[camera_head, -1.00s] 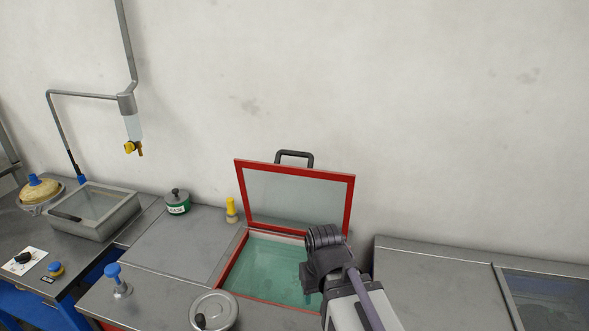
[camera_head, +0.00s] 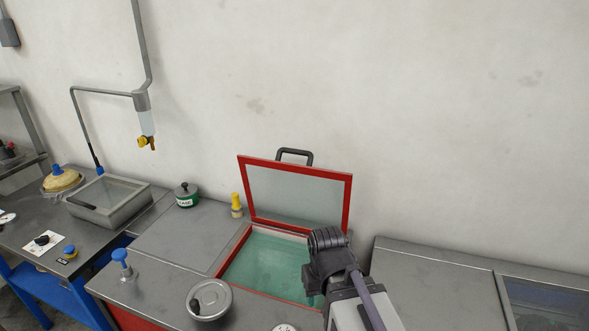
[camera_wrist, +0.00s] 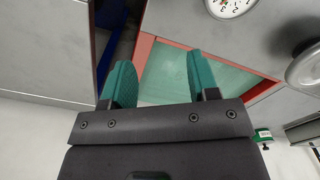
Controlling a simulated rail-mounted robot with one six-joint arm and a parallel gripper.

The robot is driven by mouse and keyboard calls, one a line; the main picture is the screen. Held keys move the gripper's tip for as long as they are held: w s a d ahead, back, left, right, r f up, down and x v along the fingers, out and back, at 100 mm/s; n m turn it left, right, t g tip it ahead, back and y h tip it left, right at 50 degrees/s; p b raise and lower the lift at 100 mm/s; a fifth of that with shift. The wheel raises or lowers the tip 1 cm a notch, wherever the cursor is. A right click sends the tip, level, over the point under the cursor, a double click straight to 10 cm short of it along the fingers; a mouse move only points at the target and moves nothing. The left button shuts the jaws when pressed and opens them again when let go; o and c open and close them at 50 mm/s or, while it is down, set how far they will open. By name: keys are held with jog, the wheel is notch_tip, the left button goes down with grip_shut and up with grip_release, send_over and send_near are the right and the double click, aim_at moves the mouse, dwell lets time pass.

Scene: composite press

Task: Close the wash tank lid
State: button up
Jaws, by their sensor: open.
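The wash tank lid (camera_head: 297,194) has a red frame, a clear pane and a dark handle (camera_head: 294,153) on its top edge. It stands raised, leaning back towards the wall. Below it the tank (camera_head: 262,262) is open, with green liquid inside a red rim. My arm reaches in front of the tank's right side in the head view, and its fingers are hidden there. In the wrist view my gripper (camera_wrist: 158,82) is open and empty, its two green fingers apart, with the liquid and red rim beyond them. The lid handle does not show in the wrist view.
A round metal lid (camera_head: 210,297) and a blue-knobbed fitting (camera_head: 122,262) sit on the counter left of the tank. A green tin (camera_head: 186,196) and a yellow-topped bottle (camera_head: 236,205) stand at the back. A gauge (camera_wrist: 230,4) shows in the wrist view.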

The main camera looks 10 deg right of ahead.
jog(key=r+p, duration=0.1)
jog(key=r, duration=0.1)
jog(key=r+p, duration=0.1)
jog(key=p, duration=0.1)
jog(key=r+p, duration=0.2)
jog(key=shift+w+r, duration=0.25)
jog(key=shift+r, duration=0.05)
jog(key=shift+c, duration=0.8)
jog(key=w+d+r+n+p, duration=0.1)
jog(key=w+r+n+p, duration=0.5)
jog(key=w+r+p, duration=2.4)
jog(key=w+f+n+b, duration=0.2)
jog(key=w+n, duration=0.1)
jog(key=w, duration=0.3)
jog(key=f+n+b, duration=0.1)
jog(key=f+b, duration=0.2)
jog(key=f, duration=0.1)
jog(key=f+n+b, duration=0.1)
jog(key=f+b, duration=0.3)
jog(key=f+n+b, duration=0.1)
jog(key=f+b, duration=0.3)
jog(key=shift+s+d, duration=0.15)
jog(key=shift+s, duration=0.1)
jog(key=shift+r, duration=0.2)
grip_shut()
